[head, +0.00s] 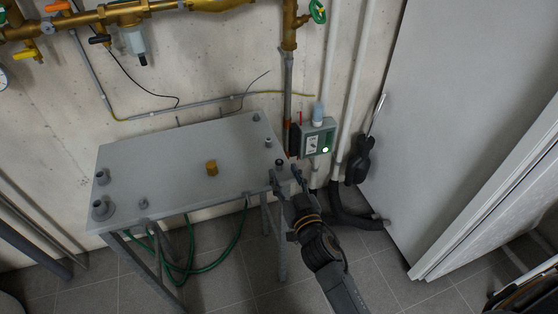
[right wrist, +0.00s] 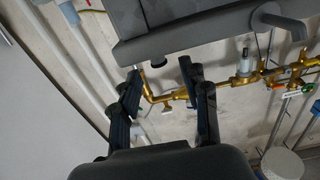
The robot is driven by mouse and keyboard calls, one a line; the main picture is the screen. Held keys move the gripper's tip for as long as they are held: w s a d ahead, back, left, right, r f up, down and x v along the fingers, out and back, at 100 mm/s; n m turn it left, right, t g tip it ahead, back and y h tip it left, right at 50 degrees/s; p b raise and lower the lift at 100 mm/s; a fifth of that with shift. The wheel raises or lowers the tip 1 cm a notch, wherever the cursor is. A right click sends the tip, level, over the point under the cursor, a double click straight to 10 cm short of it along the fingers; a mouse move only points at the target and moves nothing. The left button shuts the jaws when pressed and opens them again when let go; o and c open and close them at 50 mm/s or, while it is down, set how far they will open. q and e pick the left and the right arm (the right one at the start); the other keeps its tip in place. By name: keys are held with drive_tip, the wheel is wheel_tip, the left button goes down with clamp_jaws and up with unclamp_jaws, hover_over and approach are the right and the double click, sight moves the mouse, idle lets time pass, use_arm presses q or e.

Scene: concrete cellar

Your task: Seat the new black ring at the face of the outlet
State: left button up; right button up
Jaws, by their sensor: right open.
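My right gripper (head: 284,178) is at the right edge of the grey table, close to a small dark piece (head: 279,162) on its top. I cannot tell whether this piece is the new black ring. In the right wrist view the two fingers of the right gripper (right wrist: 160,84) are apart, with nothing seen held between them. Grey pipe fittings stand on the table, the widest (head: 102,209) at its front left corner. I cannot tell which part is the outlet. My left gripper is not in view.
The grey table (head: 180,155) has a brass cylinder (head: 212,168) near its middle and bare top around it. A grey-green box (head: 317,140) with a lit green light is on the wall behind. Brass pipework (head: 115,15) runs above. A white panel (head: 465,110) stands at right.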

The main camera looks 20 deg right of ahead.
sight(281, 165)
drive_tip(key=w, duration=0.5)
drive_tip(key=shift+w+p, duration=0.15)
drive_tip(key=shift+p, duration=0.15)
drive_tip(key=shift+r, duration=0.1)
drive_tip(key=c, duration=0.8)
